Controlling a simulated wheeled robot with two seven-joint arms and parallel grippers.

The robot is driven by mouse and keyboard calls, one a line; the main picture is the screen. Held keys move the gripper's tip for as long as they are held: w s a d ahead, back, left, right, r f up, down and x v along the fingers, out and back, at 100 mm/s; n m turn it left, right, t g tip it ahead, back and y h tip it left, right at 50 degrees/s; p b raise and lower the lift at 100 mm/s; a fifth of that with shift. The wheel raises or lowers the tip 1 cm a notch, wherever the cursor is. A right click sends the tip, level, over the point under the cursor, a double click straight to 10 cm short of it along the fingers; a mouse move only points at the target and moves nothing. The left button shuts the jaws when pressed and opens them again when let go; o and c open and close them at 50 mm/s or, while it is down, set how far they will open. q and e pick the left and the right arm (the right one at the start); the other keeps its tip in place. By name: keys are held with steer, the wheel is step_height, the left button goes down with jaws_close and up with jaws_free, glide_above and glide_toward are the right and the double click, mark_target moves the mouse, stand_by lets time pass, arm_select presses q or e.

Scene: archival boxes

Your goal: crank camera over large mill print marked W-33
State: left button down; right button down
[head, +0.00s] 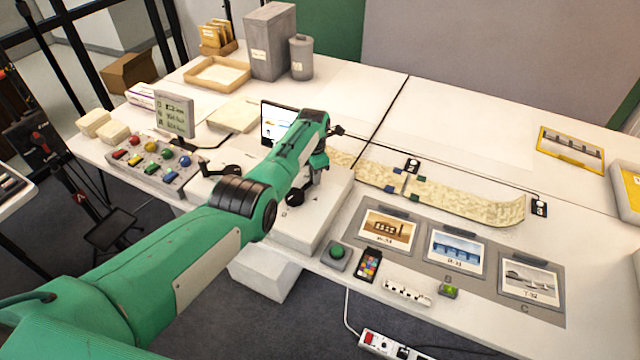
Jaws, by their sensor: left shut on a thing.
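Three prints lie in a grey holder on the table. The left one (388,231) is brownish with a building, its small label reading roughly W-33. The middle print (456,252) is bluish and the right one (530,280) is greyish. My left gripper (308,184) points down over a pale box (318,217), left of the prints. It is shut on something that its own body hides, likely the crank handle. A dark round knob (295,198) shows on the box beside the fingers. A screen (276,124) stands behind the arm, partly covered. My right gripper is not in view.
A long beige strip (470,206) with small weights lies behind the prints. A green button (337,251), a colour card (368,264) and small items sit at the front edge. A button panel (152,165) is at left. The back right table is mostly clear.

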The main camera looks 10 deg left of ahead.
mark_target(304, 180)
arm_select(q)
steer(key=shift+w+a, duration=0.2)
steer(key=shift+a, duration=0.25)
steer(key=shift+w+a+n+b, duration=0.2)
steer(key=shift+a+n+b, duration=0.25)
steer(key=shift+a+n, duration=0.35)
steer(key=shift+a+f, duration=0.15)
steer(key=shift+a, duration=0.35)
steer(key=shift+f, duration=0.1)
steer(key=c, duration=1.3)
jaws_free()
steer(key=shift+s, duration=0.1)
steer(key=shift+o, duration=0.2)
steer(key=shift+a, duration=0.1)
steer(key=shift+r, duration=0.2)
